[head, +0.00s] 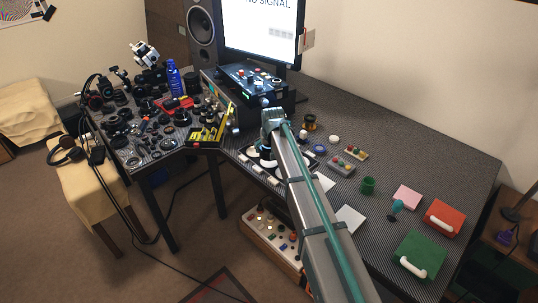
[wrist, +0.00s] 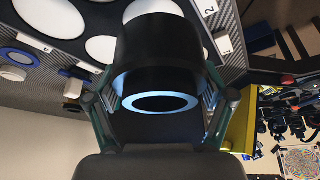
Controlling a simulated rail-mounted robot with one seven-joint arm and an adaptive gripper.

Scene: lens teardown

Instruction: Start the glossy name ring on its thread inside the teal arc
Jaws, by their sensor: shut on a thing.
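My gripper (wrist: 160,104) has its two fingers on either side of a black cylindrical part (wrist: 160,52) in the wrist view. The part widens toward the camera. A glossy ring with a pale blue shine (wrist: 160,96) shows on its near end, around a dark centre. I cannot tell whether this is the name ring or the end face of the held part. In the head view my gripper (head: 264,158) is low over the front edge of the table, largely hidden by my arm. The teal arc and the thread cannot be made out.
White round pads (wrist: 102,48) with number labels lie behind the part in the wrist view. A yellow bin (head: 205,135) stands left of my arm, and a black control box (head: 250,80) behind it.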

